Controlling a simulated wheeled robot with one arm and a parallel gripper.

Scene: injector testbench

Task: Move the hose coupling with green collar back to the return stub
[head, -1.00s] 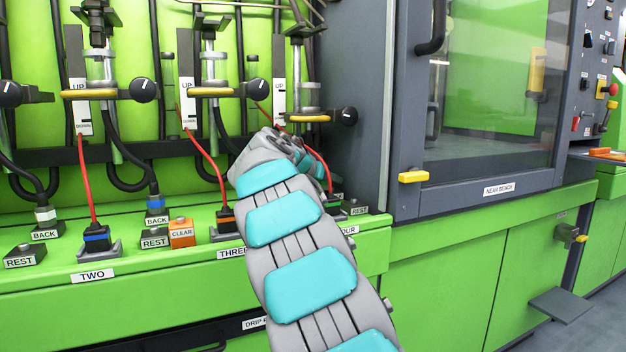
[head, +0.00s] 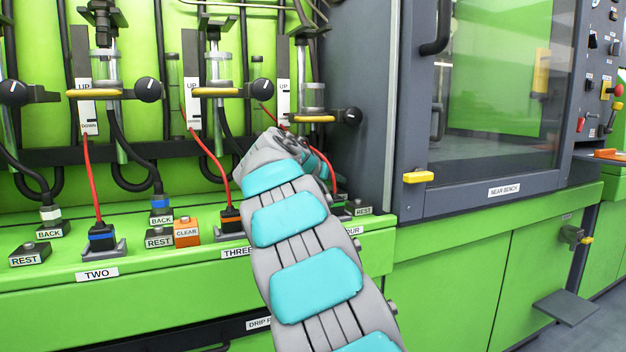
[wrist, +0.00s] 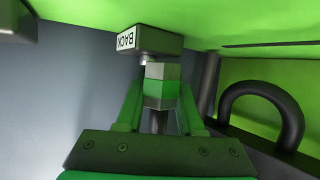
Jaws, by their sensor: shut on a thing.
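In the wrist view, the hose coupling with the green collar (wrist: 160,88) stands between the green fingers of my gripper (wrist: 158,92). My gripper is shut on it. The coupling has a grey faceted end with the green band below it. Its grey end is close against the return stub block (wrist: 158,43), labelled BACK. A short neck shows between them; I cannot tell whether the coupling is seated. In the head view my arm hides the gripper, coupling and this stub.
Other BACK stubs (head: 160,216) and REST blocks (head: 30,254) line the green ledge. A grey post stands to the right. A black hose loop (wrist: 265,110) is beside the gripper.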

